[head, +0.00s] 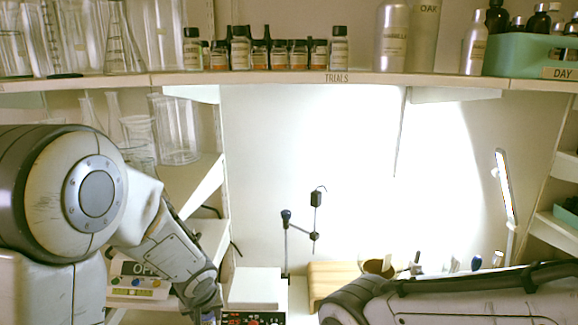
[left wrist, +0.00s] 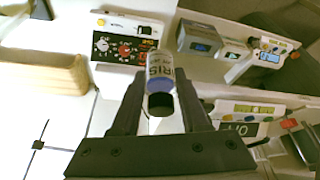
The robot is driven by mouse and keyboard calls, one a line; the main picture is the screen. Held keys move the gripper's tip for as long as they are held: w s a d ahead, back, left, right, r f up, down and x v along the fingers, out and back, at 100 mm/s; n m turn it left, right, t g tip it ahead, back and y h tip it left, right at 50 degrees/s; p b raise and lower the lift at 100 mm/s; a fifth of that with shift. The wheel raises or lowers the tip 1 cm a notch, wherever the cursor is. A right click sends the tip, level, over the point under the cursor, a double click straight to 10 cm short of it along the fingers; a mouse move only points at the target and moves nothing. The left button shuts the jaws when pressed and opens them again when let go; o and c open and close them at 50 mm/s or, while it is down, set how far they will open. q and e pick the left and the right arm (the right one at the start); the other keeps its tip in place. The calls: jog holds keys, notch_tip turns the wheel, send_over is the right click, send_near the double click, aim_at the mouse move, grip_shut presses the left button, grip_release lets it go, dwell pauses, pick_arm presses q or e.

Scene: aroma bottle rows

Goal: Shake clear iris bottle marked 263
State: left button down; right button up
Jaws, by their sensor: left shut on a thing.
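My left gripper (left wrist: 158,90) is shut on a small clear bottle (left wrist: 159,66) with a pale label reading "IRIS". A blue-violet band shows near its dark cap, which faces the wrist camera. The number on the label is too small to read. In the head view my left arm reaches down from the left, and its wrist end (head: 205,300) is at the bottom edge; the held bottle cannot be made out there. My right arm lies across the lower right of the head view, with its gripper out of sight.
A thin stand (head: 287,245) and a wooden block (head: 332,275) are on the bench. A dark-faced control box (left wrist: 125,45) lies beyond the held bottle.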

pick_arm(q)
notch_tip(320, 180, up, 5)
jog(key=shift+r, duration=0.2)
notch_tip(320, 180, down, 5)
jog(key=shift+f, duration=0.2)
jog(key=shift+w+r, duration=0.15)
jog(key=shift+w, duration=0.05)
jog(key=r, duration=0.5)
jog(key=shift+s+r, duration=0.1)
jog(key=shift+s, duration=0.1)
notch_tip(320, 180, down, 6)
jog(key=shift+r, duration=0.25)
jog(key=shift+w, duration=0.15)
notch_tip(320, 180, up, 6)
jog(key=shift+f, duration=0.25)
notch_tip(320, 180, down, 6)
jog(key=shift+r, duration=0.25)
notch_tip(320, 180, up, 6)
jog(key=shift+f, duration=0.25)
jog(key=f, duration=0.5)
jog(key=shift+s+f, duration=0.2)
jog(key=shift+w+f, duration=0.15)
jog(key=shift+w, duration=0.05)
jog(key=shift+s, duration=0.1)
